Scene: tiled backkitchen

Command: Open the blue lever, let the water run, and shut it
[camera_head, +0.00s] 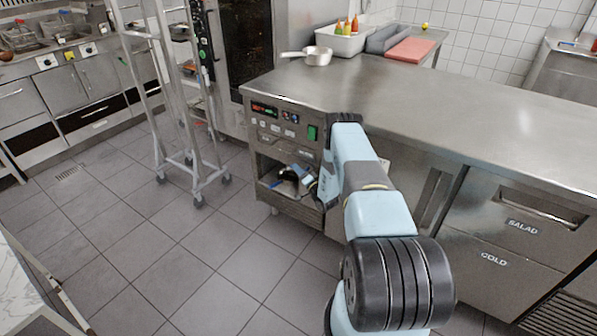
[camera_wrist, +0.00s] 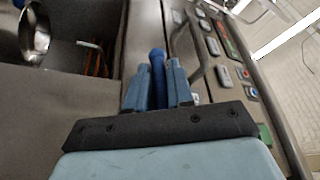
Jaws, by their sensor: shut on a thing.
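The blue lever (camera_wrist: 157,66) stands between the two fingers of my gripper (camera_wrist: 158,88) in the wrist view. Its rounded end sticks out past the fingertips. The fingers are shut on it. In the head view my arm reaches down to the front of the steel counter unit, and its end is by the open compartment (camera_head: 318,212) below the control panel (camera_head: 285,122). My own arm partly covers that spot, so the lever and fingers are hard to make out there. I cannot tell whether water runs.
The wrist view shows a round shiny metal vessel (camera_wrist: 34,38) at upper left, and the panel buttons (camera_wrist: 214,47) and a curved metal handle (camera_wrist: 184,38) close to the right. A wheeled rack (camera_head: 190,160) stands left. A pan (camera_head: 318,56) sits on the counter (camera_head: 480,105).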

